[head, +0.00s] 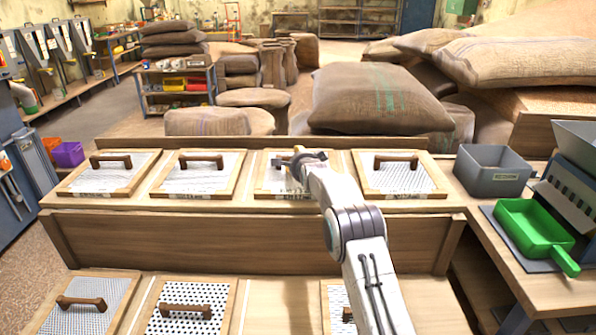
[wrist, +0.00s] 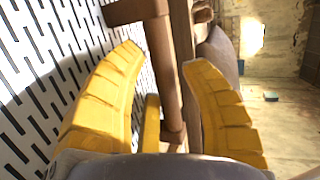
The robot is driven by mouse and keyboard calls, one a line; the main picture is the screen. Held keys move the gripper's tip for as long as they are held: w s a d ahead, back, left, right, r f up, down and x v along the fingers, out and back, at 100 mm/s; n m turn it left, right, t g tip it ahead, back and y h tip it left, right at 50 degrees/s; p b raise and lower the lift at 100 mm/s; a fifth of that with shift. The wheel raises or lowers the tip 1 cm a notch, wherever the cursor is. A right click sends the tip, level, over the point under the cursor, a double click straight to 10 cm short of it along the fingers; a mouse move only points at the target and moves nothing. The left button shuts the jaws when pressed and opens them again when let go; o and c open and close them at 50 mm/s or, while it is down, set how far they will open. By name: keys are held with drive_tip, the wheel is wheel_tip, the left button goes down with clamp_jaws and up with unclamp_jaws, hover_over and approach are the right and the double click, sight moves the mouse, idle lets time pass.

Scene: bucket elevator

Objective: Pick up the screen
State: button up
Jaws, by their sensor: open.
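A row of wood-framed screens with brown handles lies on the back wooden shelf. The third screen (head: 268,179) from the left is partly hidden by my arm. My gripper (head: 300,160) is at this screen's handle, low over the mesh. In the wrist view, the yellow fingers of my gripper (wrist: 165,58) are spread open. The brown handle bar (wrist: 166,78) runs between them. The screen's white slotted plate (wrist: 55,50) fills the left side. I cannot tell whether either finger touches the handle.
Other screens lie close on both sides, at left (head: 200,172) and right (head: 402,176). A front row holds more screens (head: 188,308), with a bare gap (head: 285,300). A grey bin (head: 492,172) and green scoop (head: 533,228) stand right. Sacks (head: 375,100) lie behind.

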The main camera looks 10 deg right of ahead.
drive_tip(key=shift+w+f, duration=0.1)
drive_tip(key=shift+c, duration=0.4)
clamp_jaws()
drive_tip(key=shift+r, duration=0.2)
